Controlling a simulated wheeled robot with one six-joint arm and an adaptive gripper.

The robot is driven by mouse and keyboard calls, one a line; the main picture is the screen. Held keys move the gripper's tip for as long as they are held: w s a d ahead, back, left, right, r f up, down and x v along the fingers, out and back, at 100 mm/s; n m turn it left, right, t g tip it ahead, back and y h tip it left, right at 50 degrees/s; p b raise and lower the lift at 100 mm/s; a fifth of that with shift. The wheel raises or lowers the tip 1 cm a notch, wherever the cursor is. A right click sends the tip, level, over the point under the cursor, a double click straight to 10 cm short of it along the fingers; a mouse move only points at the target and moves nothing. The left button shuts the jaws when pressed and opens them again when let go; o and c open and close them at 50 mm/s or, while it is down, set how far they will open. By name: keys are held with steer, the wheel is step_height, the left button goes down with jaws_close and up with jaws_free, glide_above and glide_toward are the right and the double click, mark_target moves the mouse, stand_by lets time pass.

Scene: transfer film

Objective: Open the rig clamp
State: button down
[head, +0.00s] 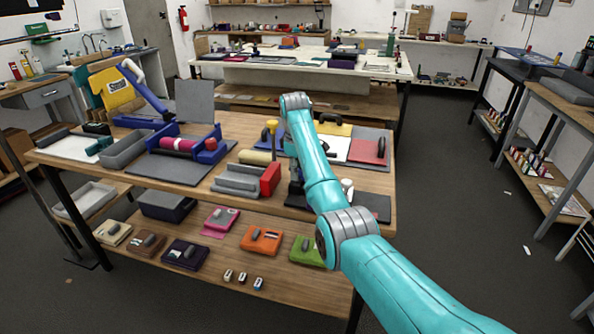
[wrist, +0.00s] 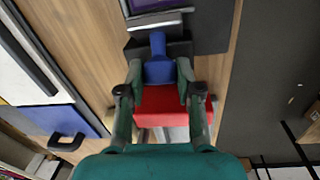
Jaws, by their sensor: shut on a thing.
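My gripper's fingers (wrist: 159,90) are shut on a blue handle (wrist: 158,66) in the wrist view. A red block (wrist: 172,106) lies just beyond and between the fingers, with a grey channel (wrist: 178,135) by it. In the head view the red block (head: 270,179) stands at the right end of the grey channel (head: 236,186), near the table's front edge. I cannot tell how the handle joins the red block or whether the clamp is open.
A blue rig with a pink roll (head: 178,145) stands left on the table (head: 130,176). A tan roll (head: 255,157) lies behind the channel. A red sheet with a black handle (head: 367,150) lies to the right. Coloured packets fill the lower shelf (head: 212,258).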

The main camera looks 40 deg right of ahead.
steer(key=shift+w+a+f+g+h, duration=0.25)
steer(key=shift+g+h, duration=0.15)
steer(key=shift+g, duration=0.2)
steer(key=c, duration=0.8)
jaws_free()
steer(key=shift+r, duration=0.1)
steer(key=shift+w+a+r, duration=0.1)
steer(key=shift+a+r, duration=0.1)
steer(key=shift+r, duration=1)
steer(key=shift+w+a+r, duration=0.1)
steer(key=shift+a+r, duration=0.1)
steer(key=shift+r, duration=1.05)
steer(key=shift+w+a+r, duration=0.1)
steer(key=shift+a+r, duration=0.1)
steer(key=shift+r, duration=1)
